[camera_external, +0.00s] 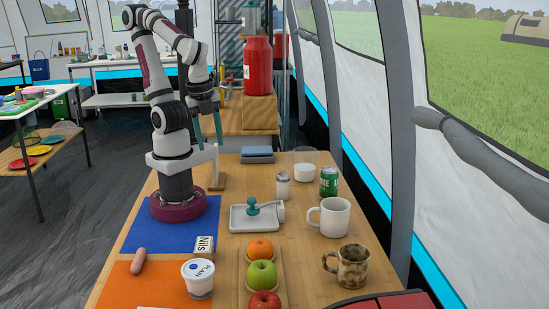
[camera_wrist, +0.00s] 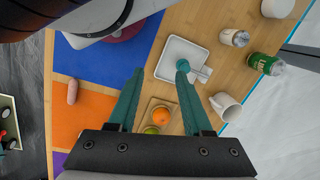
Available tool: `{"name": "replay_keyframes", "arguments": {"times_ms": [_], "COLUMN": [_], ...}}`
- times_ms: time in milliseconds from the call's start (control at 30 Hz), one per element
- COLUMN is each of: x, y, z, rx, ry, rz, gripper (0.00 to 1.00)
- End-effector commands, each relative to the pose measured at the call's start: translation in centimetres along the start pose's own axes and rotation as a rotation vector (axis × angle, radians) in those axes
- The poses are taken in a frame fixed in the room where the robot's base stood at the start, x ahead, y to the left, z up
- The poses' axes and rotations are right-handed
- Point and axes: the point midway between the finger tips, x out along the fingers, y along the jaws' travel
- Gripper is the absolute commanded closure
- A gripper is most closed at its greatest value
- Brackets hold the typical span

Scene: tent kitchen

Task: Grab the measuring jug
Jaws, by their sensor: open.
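No thing here is clearly a measuring jug. The candidates are a plain white mug (camera_external: 337,218) with its handle to the left, and a small pale round vessel (camera_external: 305,171) farther back, whose handle or spout I cannot make out. The white mug also shows at the right in the wrist view (camera_wrist: 225,106), and a pale vessel (camera_wrist: 277,7) is cut off at its top edge. My gripper (camera_external: 209,148) has teal fingers, open and empty, above the table to the left of these vessels. In the wrist view its fingertips (camera_wrist: 160,73) are apart.
A white tray (camera_external: 237,224) with a teal item lies mid-table. A shaker (camera_external: 283,186) and green can (camera_external: 329,182) stand near the vessels. A mottled brown mug (camera_external: 346,268), a row of fruit (camera_external: 262,274) and a tub (camera_external: 198,280) are nearer the camera.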

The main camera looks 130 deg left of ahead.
Motion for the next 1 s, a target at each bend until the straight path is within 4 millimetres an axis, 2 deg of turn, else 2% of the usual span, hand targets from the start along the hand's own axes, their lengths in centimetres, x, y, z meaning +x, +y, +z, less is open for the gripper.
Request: {"name": "replay_keyframes", "arguments": {"times_ms": [467, 600, 867, 967, 1000], "x": [0.0, 0.0, -0.1, -0.8, -1.2], "y": [0.0, 0.0, -0.1, -2.3, -4.2], "z": [0.0, 0.0, -0.1, -0.8, -1.3], "rx": [0.000, 0.000, 0.002, 0.041, 0.079], "ry": [0.000, 0.000, -0.001, -0.009, -0.011], "rz": [0.000, 0.000, 0.001, 0.022, 0.039], "gripper": [0.50, 0.27, 0.27, 0.27, 0.27]}}
